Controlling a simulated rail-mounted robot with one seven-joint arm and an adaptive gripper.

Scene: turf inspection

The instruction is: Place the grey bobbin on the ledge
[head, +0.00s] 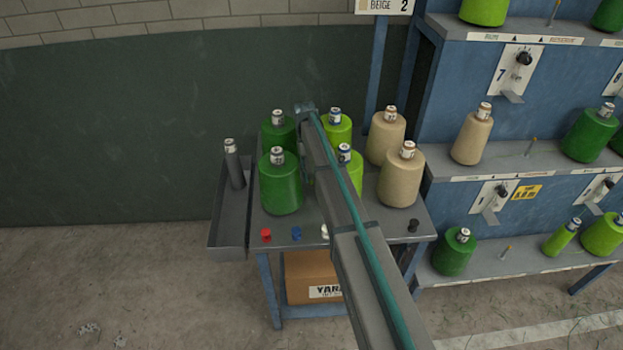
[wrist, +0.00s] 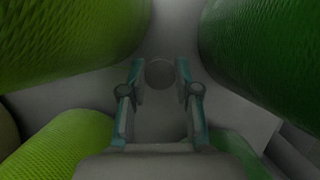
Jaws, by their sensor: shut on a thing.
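A slim dark grey bobbin (head: 234,165) with a pale label on top stands upright in the grey trough-like ledge (head: 229,222) on the table's left side. My gripper (wrist: 160,80) is low among the green cones. In the wrist view its two fingers are closed on a small round grey thing (wrist: 160,73), seen end-on. I cannot tell what this thing is or whether it touches the tabletop. In the head view my arm and the cones hide the gripper.
Green cones (head: 281,186) and beige cones (head: 401,180) crowd the table (head: 262,222) close around my gripper. Small red (head: 266,235), blue (head: 296,233), white and black pieces lie along its front. A blue rack (head: 480,60) with more cones stands right. A box (head: 310,270) sits below.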

